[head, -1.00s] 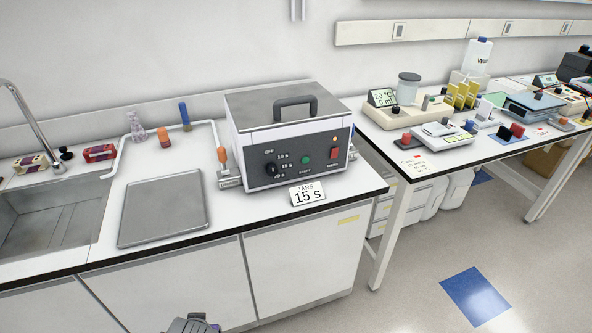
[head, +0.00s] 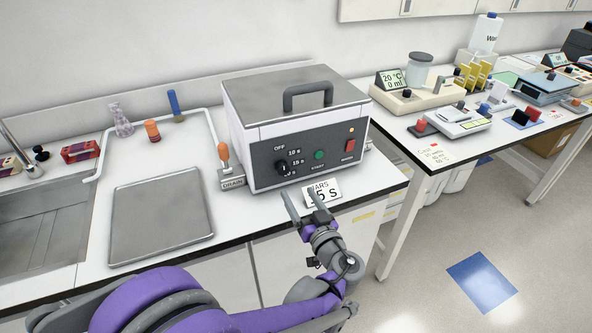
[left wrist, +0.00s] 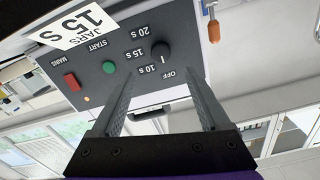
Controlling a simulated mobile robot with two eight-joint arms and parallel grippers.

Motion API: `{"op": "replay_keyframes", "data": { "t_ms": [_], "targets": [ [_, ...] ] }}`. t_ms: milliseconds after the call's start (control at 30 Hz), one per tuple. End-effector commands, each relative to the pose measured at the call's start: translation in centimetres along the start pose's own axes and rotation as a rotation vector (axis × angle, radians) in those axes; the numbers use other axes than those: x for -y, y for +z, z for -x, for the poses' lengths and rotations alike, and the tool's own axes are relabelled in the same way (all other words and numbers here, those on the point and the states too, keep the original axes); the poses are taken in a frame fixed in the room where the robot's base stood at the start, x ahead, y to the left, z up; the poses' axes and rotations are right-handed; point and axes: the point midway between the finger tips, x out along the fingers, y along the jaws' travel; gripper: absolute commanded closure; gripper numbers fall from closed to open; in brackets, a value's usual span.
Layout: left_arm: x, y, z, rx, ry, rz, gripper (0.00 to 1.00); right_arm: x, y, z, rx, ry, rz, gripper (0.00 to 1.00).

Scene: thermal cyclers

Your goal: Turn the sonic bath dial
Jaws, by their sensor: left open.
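The dial also shows in the left wrist view (left wrist: 160,50), where the panel appears upside down. A card reading "JARS 15 s" (left wrist: 72,24) stands before the bath. My left gripper (head: 303,193) is open and empty, just in front of the panel and below the dial. My right gripper is not in view.
The card (head: 325,190) stands close beside my left fingers. An orange-handled drain valve (head: 223,155) is at the bath's left side. A metal tray (head: 160,215) and sink (head: 40,230) lie further left. Another bench with instruments (head: 465,120) stands right.

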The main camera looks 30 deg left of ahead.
Motion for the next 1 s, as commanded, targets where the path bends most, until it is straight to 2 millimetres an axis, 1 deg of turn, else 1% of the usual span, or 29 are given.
{"op": "replay_keyframes", "data": {
  "t_ms": [300,400,500,600,700,967,1000],
  "targets": [
    [0.2,0.0,-5.9,0.003,-0.006,-0.001,0.21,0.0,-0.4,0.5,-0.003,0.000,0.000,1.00],
    [0.2,0.0,-7.6,0.003,-0.005,-0.001,0.21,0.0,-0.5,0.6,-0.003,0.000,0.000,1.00],
    [0.1,0.0,-8.9,0.003,-0.004,-0.001,0.21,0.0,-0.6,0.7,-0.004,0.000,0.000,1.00],
    [0.1,0.0,-9.7,0.003,-0.001,-0.001,0.21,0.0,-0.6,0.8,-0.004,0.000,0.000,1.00],
    [0.1,0.0,-10.1,0.003,-0.002,-0.001,0.21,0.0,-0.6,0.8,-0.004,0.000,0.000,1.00],
    [0.1,0.1,-10.1,0.004,-0.001,-0.001,0.21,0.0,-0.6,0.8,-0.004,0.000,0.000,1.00],
    [0.1,0.1,-10.1,0.004,-0.001,-0.001,0.28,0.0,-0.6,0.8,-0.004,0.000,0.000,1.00]
  ]
}}
